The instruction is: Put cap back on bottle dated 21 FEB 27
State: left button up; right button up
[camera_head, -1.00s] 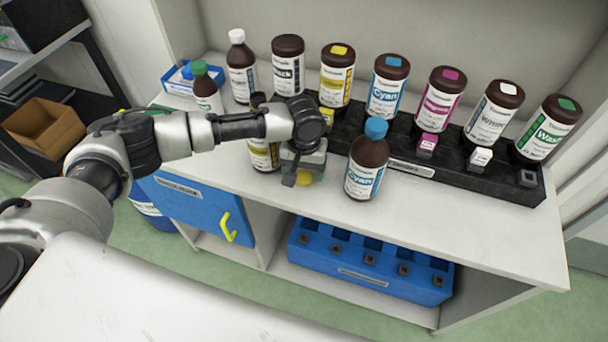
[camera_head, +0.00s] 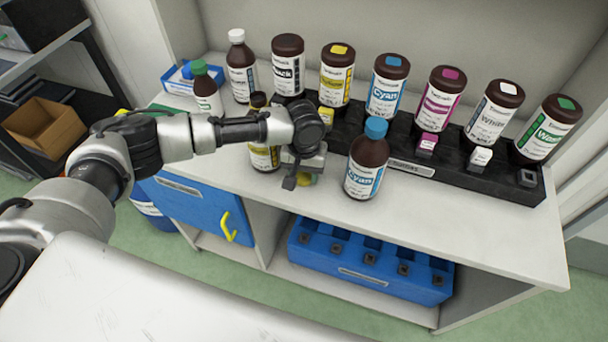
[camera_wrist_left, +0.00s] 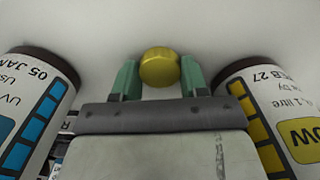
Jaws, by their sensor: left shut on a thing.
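My left gripper (camera_head: 303,181) is low over the front of the bench top, pointing down. In the left wrist view its green fingers (camera_wrist_left: 160,80) are shut on a yellow cap (camera_wrist_left: 160,67). In the head view the cap (camera_head: 306,180) is mostly hidden by the gripper. A brown bottle with a yellow label (camera_head: 264,158) stands upright just left of the gripper, its dark neck showing no coloured cap. In the left wrist view this bottle (camera_wrist_left: 262,105) is at right, its label partly reading "EB 27". My right gripper is not in view.
A blue-capped Cyan bottle (camera_head: 367,165) stands close to the right of the gripper; its label reads "05 JAN" in the wrist view. A black rack (camera_head: 450,175) with several large bottles runs behind. Green-capped (camera_head: 207,90) and white-capped (camera_head: 241,68) bottles stand back left. The front right bench is clear.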

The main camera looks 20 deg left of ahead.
aim_at(304, 174)
pick_arm(q)
notch_tip(304, 174, up, 18)
dwell(0.6)
jog(key=s+a+f, duration=0.2)
jog(key=s+f, duration=0.1)
jog(key=s, duration=0.4)
jog(key=s+a+f+m, duration=0.1)
jog(key=s+a+f, duration=0.1)
jog(key=s, duration=0.5)
jog(key=shift+f, duration=0.55)
